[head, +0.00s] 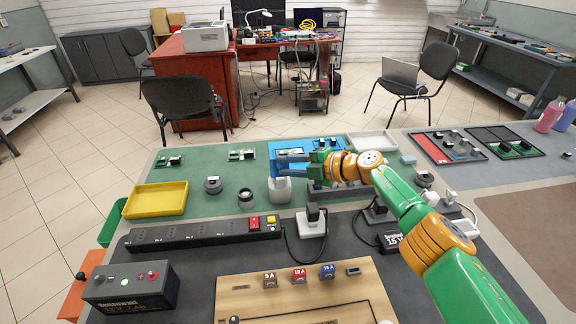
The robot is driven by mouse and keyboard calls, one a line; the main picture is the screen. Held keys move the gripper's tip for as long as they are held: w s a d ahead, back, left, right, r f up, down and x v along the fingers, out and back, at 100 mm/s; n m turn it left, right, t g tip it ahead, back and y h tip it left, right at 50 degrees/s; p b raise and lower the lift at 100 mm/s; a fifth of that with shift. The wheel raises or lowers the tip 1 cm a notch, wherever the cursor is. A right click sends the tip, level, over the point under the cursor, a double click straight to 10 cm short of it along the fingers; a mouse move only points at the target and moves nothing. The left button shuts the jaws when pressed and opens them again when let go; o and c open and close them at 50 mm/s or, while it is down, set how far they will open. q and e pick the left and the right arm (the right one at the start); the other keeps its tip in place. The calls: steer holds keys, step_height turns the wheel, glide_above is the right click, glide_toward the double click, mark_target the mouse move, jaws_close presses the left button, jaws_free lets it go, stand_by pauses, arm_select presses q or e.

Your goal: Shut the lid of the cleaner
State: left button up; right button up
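No thing in the head view can be made out for certain as the cleaner, and no lid edge is clear. A small pale grey container (280,189) stands on the green mat, directly below my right gripper in the picture. My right gripper (287,168) reaches in from the right over the mat. Its fingers point left, in front of a blue tray or mat (285,143). The fingers are small and overlap the things behind, so their gap and any contact are unclear. My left gripper is not in view.
A yellow tray (156,199) lies on the green mat (215,215) at left. A white plug block (311,223) with a cable stands below the gripper.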

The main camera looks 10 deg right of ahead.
steer(key=shift+o, duration=1.1)
steer(key=shift+d+r, duration=0.15)
steer(key=p+v, duration=0.4)
steer(key=v, duration=0.2)
steer(key=shift+s+d, duration=0.3)
steer(key=shift+s, duration=0.05)
